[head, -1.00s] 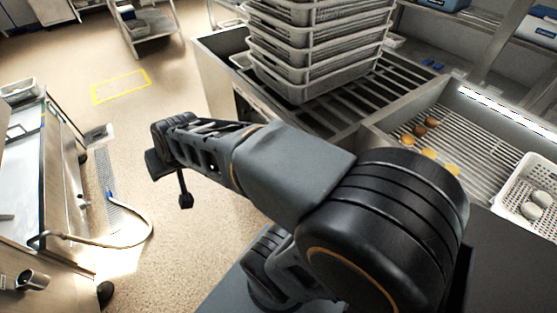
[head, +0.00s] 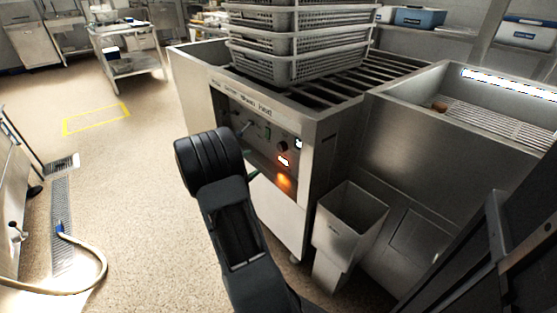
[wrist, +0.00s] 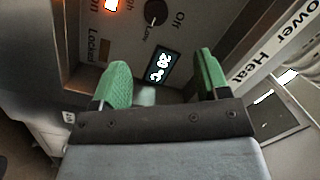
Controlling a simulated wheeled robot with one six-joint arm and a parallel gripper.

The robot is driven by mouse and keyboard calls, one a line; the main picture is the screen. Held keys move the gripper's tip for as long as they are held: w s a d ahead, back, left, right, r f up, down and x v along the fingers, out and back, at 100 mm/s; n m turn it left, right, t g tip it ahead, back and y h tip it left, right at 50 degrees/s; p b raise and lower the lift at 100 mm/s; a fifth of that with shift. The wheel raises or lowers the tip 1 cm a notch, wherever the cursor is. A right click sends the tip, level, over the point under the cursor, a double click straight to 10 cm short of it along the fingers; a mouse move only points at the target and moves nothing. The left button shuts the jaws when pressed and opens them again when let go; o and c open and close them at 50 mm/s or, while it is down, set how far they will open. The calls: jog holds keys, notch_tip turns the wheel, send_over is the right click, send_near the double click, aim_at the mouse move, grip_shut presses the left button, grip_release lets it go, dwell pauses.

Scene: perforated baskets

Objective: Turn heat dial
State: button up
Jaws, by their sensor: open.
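The heat dial, a round black knob (wrist: 155,12) with Off, Low and High around it, is at the top of the wrist view. It also shows on the front control panel in the head view (head: 283,147). My gripper (wrist: 163,68) is open and empty, with its green fingers apart and facing the panel. The fingers appear below the dial in the wrist view, on either side of a display (wrist: 160,67) reading 28 °C. The dial is not between them. In the head view my arm hides most of the gripper; only a bit of green shows.
An orange lamp (wrist: 110,5) glows beside the dial, near a Locked label (wrist: 98,50). Stacked grey perforated baskets (head: 290,65) stand on top of the unit. A metal bin (head: 350,215) stands right of the panel.

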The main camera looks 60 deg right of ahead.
aim_at(280, 148)
jog(key=shift+g, duration=0.3)
jog(key=b+x, duration=0.1)
jog(key=x, duration=0.3)
jog(key=b+x, duration=0.1)
jog(key=x, duration=0.3)
jog(key=b+x, duration=0.1)
jog(key=x, duration=0.3)
jog(key=shift+s+f, duration=0.25)
jog(key=shift+b+x, duration=0.35)
jog(key=shift+x, duration=0.55)
jog(key=shift+r, duration=0.15)
jog(key=c, duration=0.9)
